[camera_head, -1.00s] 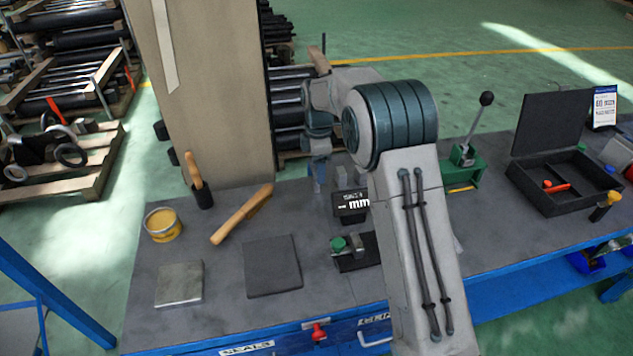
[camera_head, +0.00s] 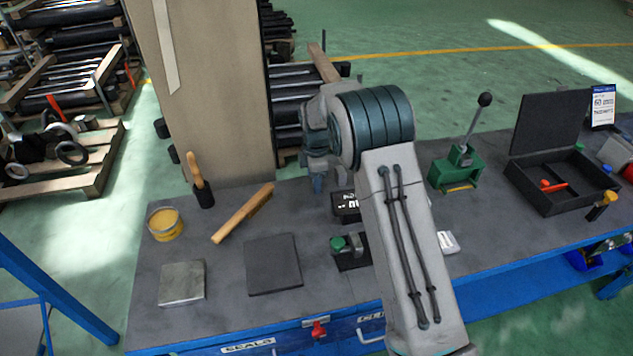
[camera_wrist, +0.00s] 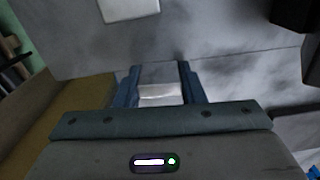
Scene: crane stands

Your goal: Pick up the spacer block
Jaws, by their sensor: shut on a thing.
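My gripper (camera_wrist: 160,90) is in the wrist view, its two blue fingers shut on a pale grey block, the spacer block (camera_wrist: 160,95). The block shows between the fingertips, with the grey bench top beyond it.
A wooden-handled tool (camera_head: 243,213), dark square pad (camera_head: 272,265), steel plate (camera_head: 182,283) and yellow tin (camera_head: 164,224) lie left. A green lever press (camera_head: 457,166) stands right.

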